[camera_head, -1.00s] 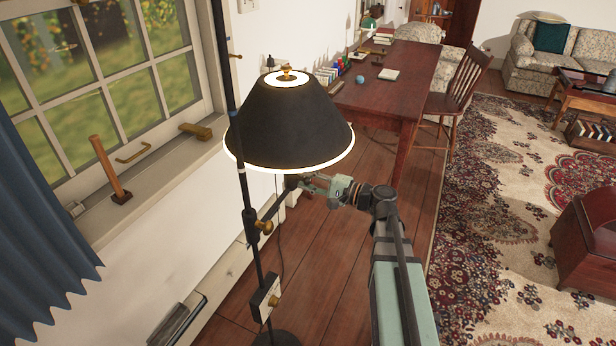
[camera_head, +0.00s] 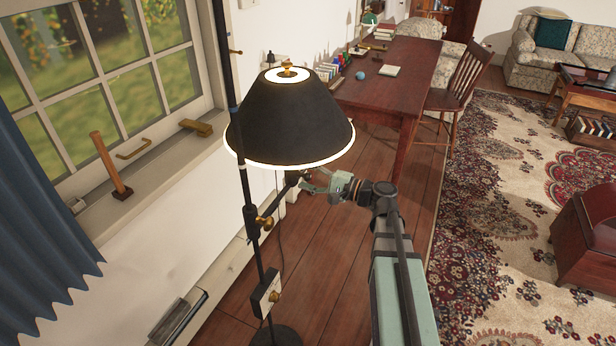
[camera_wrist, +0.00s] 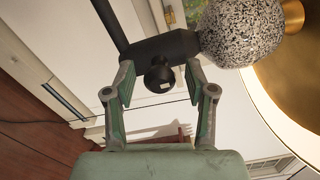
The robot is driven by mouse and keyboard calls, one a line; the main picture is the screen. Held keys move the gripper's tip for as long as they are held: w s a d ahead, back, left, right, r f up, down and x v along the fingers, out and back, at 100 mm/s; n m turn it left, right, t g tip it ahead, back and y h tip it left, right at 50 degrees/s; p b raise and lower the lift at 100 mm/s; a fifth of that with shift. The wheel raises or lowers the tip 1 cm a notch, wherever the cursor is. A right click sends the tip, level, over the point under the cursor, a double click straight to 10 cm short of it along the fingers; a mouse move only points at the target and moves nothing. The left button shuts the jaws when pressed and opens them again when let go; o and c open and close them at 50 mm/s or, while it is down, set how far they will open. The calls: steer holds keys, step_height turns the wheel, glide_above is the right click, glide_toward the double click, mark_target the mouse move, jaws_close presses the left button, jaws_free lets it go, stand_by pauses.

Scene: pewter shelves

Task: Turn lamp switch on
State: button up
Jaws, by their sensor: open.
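The floor lamp has a black cone shade (camera_head: 288,122) with bright white rims. Its black stand (camera_head: 254,235) rises by the window wall. In the wrist view the lamp's socket (camera_wrist: 165,47) holds a speckled round bulb (camera_wrist: 240,30) under the gold inside of the shade (camera_wrist: 295,70). A short black knob, the switch (camera_wrist: 160,78), sticks out of the socket toward my gripper. My gripper (camera_head: 308,181) is under the shade's right side. In the wrist view its open fingers stand on either side of the knob, with gaps. I cannot tell whether the bulb is lit.
A wooden desk (camera_head: 392,85) with books stands behind, with a chair (camera_head: 465,90) beside it. A switch box (camera_head: 267,293) sits low on the lamp stand. Floor around the stand is open.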

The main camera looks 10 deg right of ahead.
steer(key=v, duration=1.2)
steer(key=s+a+f+n+g+h+p, duration=0.1)
steer(key=s+f+g+h, duration=0.25)
steer(key=f, duration=0.65)
steer(key=s+a+f+n+g+h+p, duration=0.15)
steer(key=s+f, duration=0.25)
steer(key=f, duration=0.5)
steer(key=s+a+f+n+g+h+p, duration=0.1)
steer(key=s+f+g+h, duration=0.25)
steer(key=f, duration=0.65)
steer(key=s+a+f+n+g+h+p, duration=0.2)
steer(key=s+f+g, duration=0.1)
steer(key=s, duration=0.7)
steer(key=s+a+f+n+g+h+p, duration=0.1)
steer(key=s+a+f+n+g+p, duration=0.1)
steer(key=s+f, duration=0.3)
steer(key=s+a+f+n+g+h+p, duration=0.2)
steer(key=s+f+n+g+p, duration=0.1)
steer(key=s, duration=1.1)
steer(key=shift+s+f+g+h, duration=0.35)
steer(key=shift+f+g, duration=0.05)
steer(key=shift+g, duration=0.25)
